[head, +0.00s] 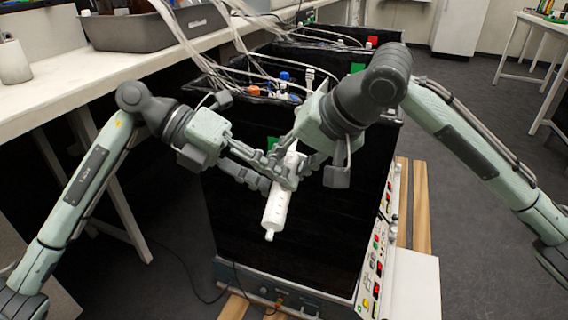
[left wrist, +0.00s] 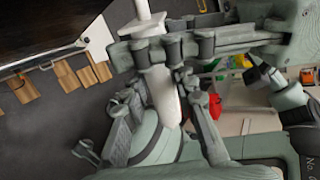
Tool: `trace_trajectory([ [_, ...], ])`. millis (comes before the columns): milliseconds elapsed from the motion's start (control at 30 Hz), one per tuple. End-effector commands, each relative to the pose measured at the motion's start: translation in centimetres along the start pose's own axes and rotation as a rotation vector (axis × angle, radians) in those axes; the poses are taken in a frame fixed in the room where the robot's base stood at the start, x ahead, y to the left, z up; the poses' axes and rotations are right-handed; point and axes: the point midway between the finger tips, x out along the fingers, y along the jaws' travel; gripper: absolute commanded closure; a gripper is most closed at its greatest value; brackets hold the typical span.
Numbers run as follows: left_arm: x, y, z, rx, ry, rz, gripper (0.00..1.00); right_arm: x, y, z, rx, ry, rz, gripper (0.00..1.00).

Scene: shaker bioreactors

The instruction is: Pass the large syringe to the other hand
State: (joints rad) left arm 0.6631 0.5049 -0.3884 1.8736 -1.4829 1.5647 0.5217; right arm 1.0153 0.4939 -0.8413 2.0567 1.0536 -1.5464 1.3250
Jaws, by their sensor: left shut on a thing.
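The large syringe (head: 275,208) is white and hangs tilted in the middle of the head view, its narrow tip pointing down. My left gripper (head: 264,182) comes in from the left and is shut on the syringe barrel. My right gripper (head: 289,174) comes from the upper right, with its fingers close around the upper barrel. The two sets of fingers overlap there, so the right grip is partly hidden. In the left wrist view, the syringe (left wrist: 160,88) stands between my left fingers (left wrist: 165,125), and the right gripper's fingers (left wrist: 165,48) cross it.
A black-sided bioreactor cabinet (head: 235,225) stands directly behind and below the grippers, with tubes and coloured caps on top. A white bench (head: 90,88) with a grey tray (head: 150,30) runs along the left. Open floor (head: 475,130) lies to the right.

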Motion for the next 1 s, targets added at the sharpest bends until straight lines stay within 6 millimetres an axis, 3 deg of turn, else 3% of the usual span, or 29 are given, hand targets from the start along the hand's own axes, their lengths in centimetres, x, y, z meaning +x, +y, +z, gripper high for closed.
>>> trace_trajectory([
  [167,0.4,-0.1,-0.1,0.000,0.006,-0.005,1.00,-0.1,-0.7,0.2,-0.007,-0.002,-0.020,1.00],
  [200,0.4,-0.1,-0.2,0.000,0.007,-0.005,0.68,-0.1,-0.8,0.2,-0.008,-0.002,-0.021,1.00],
  [367,0.3,-0.1,-0.1,0.000,0.006,-0.004,0.49,-0.1,-0.7,0.2,-0.006,-0.002,-0.018,1.00],
  [733,-0.3,0.0,0.0,0.000,0.003,-0.001,0.49,-0.1,-0.5,0.1,-0.005,-0.001,-0.013,1.00],
  [1000,-5.2,0.0,0.0,-0.001,0.000,0.001,0.49,-0.1,-0.4,0.1,-0.004,-0.001,-0.012,1.00],
])
